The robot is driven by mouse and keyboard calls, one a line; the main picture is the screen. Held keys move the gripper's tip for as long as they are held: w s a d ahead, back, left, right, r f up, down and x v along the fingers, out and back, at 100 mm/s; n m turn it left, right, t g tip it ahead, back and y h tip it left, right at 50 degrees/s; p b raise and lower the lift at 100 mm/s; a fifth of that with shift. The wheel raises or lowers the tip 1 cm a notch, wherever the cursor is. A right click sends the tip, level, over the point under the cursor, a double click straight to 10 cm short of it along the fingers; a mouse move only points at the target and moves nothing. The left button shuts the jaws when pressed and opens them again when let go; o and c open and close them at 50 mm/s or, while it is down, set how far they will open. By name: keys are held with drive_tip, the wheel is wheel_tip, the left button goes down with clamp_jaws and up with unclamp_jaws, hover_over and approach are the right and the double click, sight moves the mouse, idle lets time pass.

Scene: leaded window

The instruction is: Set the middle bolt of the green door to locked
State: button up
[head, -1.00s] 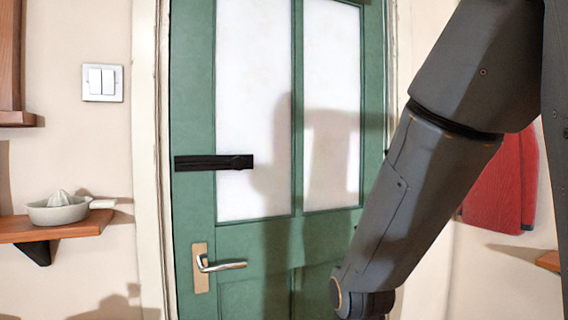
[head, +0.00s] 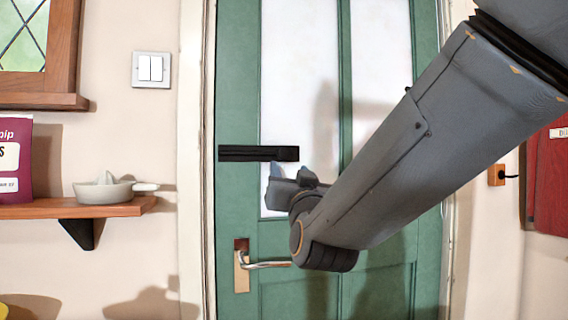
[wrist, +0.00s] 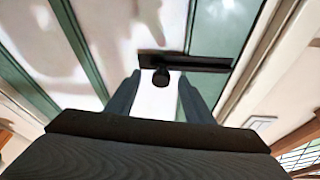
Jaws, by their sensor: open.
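The green door (head: 235,203) stands shut in its white frame, with pale glazed panels. A black bolt (head: 258,153) lies level across its left side at mid height. In the wrist view the bolt (wrist: 205,62) crosses above my fingers, and its round dark knob (wrist: 161,77) shows close to the line between the fingertips. My gripper (wrist: 158,84) is open, its two fingers apart with the pale pane between them. In the head view my gripper (head: 292,181) is just below the bolt's right end, partly hidden by my wrist. I cannot tell whether it touches the knob.
A lever handle (head: 265,265) sits on the door below the bolt.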

sight(285, 154)
drive_tip(key=shift+w+a+r+t, duration=0.15)
drive_tip(key=shift+r+t, duration=0.15)
drive_tip(key=shift+r, duration=0.65)
drive_tip(key=p+x, duration=0.1)
drive_tip(key=x, duration=0.6)
